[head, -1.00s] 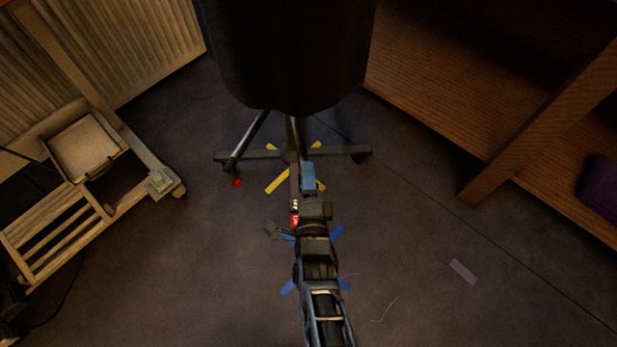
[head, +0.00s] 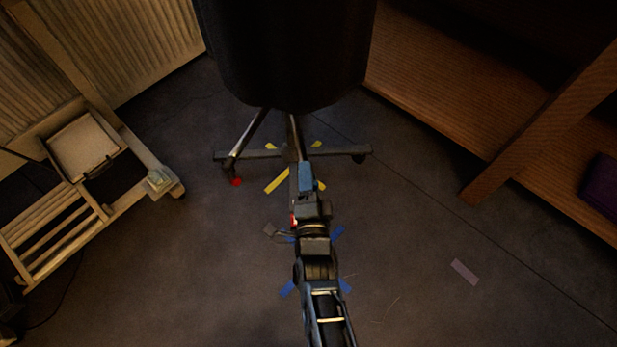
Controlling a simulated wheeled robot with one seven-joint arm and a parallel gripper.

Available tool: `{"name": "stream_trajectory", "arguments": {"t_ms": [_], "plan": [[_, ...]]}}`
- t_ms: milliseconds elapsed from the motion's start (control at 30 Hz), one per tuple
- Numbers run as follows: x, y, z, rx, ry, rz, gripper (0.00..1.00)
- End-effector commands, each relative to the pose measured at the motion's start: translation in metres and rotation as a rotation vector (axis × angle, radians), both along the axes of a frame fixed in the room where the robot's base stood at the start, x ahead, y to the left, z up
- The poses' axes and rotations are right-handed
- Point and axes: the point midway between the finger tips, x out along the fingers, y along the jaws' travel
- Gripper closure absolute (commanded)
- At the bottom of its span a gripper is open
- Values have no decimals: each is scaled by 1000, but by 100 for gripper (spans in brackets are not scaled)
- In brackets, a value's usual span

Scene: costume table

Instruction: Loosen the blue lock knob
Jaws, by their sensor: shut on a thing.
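A dark stand carries a wide black form (head: 285,50) at the top of the head view, and its legged base (head: 335,150) rests on the floor. My gripper (head: 304,168) reaches up the middle to the stand's post, seen from behind and above. It is shut on the blue lock knob at the post. A blue piece shows at the end of my arm; I cannot tell whether it is the knob or part of my gripper. The fingertips and their contact are hidden.
Yellow tape (head: 277,181) and blue tape (head: 288,288) mark the floor. A small red thing (head: 237,182) lies by the left leg. A pale slatted wooden frame (head: 60,240) stands at left, a wooden shelf unit (head: 500,165) at right. Floor on both sides is mostly clear.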

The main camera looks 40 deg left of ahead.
Motion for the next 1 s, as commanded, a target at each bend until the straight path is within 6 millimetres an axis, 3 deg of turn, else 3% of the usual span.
{"name": "stream_trajectory", "arguments": {"t_ms": [1000], "plan": [[-2, 0, -2, -640, -724, 1, 86]]}}
